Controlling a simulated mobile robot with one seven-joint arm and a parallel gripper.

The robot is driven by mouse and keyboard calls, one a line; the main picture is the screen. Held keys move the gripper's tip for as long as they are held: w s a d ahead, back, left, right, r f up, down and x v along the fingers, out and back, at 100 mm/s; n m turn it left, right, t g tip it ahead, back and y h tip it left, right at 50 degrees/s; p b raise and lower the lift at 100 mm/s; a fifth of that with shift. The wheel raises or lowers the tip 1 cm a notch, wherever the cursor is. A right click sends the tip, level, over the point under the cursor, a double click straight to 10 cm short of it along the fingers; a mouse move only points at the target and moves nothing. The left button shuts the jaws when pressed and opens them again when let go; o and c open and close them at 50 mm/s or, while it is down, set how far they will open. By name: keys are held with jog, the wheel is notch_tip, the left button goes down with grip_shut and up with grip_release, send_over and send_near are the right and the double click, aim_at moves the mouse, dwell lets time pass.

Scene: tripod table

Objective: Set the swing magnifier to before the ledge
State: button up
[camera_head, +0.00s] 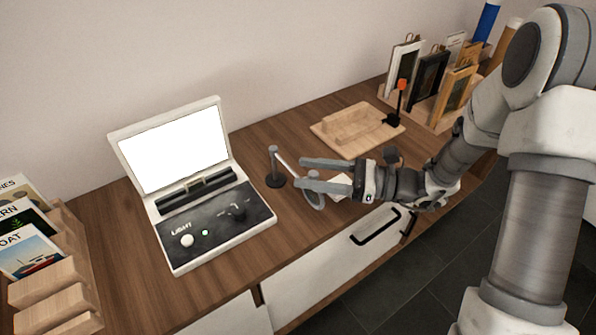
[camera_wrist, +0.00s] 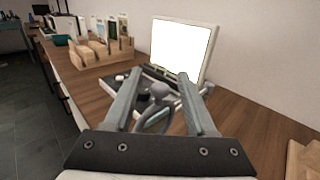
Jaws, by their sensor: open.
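The swing magnifier stands on the table right of the light box, with a dark post and round base (camera_head: 275,180) and a pale arm reaching toward my gripper. Its grey ring (camera_head: 314,194) hangs at the front, by my lower finger. My gripper (camera_head: 300,173) is open, with its fingers pointing left at the magnifier. In the wrist view, the magnifier's ring (camera_wrist: 152,119) shows between the two spread fingers (camera_wrist: 160,76); contact cannot be told. A wooden board with a raised ledge (camera_head: 342,128) lies further back right. Whether this is the task's ledge is unclear.
The open light box (camera_head: 213,222) with a lit white panel stands on the left. A wooden card rack (camera_head: 55,290) is at far left. A small black stand with an orange top (camera_head: 401,86) and framed pictures (camera_head: 428,76) are at back right. The table's front edge is close to my gripper.

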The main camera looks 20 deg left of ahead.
jog(key=shift+s+a, duration=0.1)
jog(key=shift+a, duration=1.3)
grip_shut()
dwell(0.4)
